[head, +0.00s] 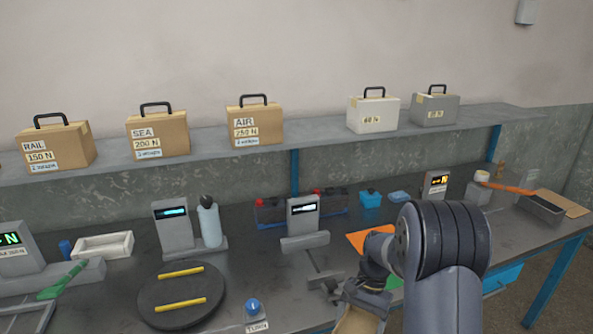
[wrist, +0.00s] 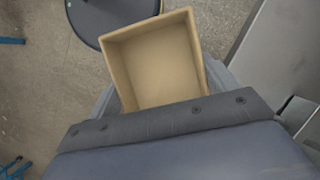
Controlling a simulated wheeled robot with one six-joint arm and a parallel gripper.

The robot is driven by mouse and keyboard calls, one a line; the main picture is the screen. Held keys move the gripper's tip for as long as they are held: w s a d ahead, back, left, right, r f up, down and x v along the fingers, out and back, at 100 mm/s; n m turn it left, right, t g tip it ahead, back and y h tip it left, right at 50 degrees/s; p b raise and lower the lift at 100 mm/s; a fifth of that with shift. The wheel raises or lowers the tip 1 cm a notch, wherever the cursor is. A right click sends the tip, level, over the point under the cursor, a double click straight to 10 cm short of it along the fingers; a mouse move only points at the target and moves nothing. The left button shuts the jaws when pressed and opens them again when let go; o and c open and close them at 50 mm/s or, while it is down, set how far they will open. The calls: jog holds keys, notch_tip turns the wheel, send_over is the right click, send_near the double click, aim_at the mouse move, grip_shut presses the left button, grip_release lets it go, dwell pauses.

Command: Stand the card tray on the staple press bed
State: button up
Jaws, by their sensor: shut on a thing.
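The card tray is a tan, open-topped box. In the head view its tan side (head: 357,321) shows at the bottom edge, cut off by the frame. The wrist view looks into the tray (wrist: 155,62), and it is empty. My gripper (head: 362,292) is shut on the tray, at the front edge of the bench. The fingertips are partly hidden by the tray and my arm. No station is readably marked as the staple press, so I cannot tell which bed is its. A grey station with a green lever (head: 62,281) stands at left, and an orange lever (head: 507,187) at far right.
The dark bench (head: 225,262) carries a round turntable (head: 160,304) with yellow bars, a blue knob (head: 253,306) and grey display units (head: 303,216). An orange sheet (head: 358,241) lies behind my gripper. Handled cases stand on the shelf (head: 320,142) above.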

aim_at(358, 332)
jog(key=f+n, duration=0.1)
jog(key=n, duration=0.1)
jog(key=f+n+h, duration=0.1)
jog(key=f+n, duration=0.1)
jog(key=f+n+h, duration=0.1)
jog(key=n, duration=0.1)
jog(key=shift+s+f+n, duration=0.25)
jog(key=shift+s+n, duration=0.05)
jog(key=shift+r, duration=0.1)
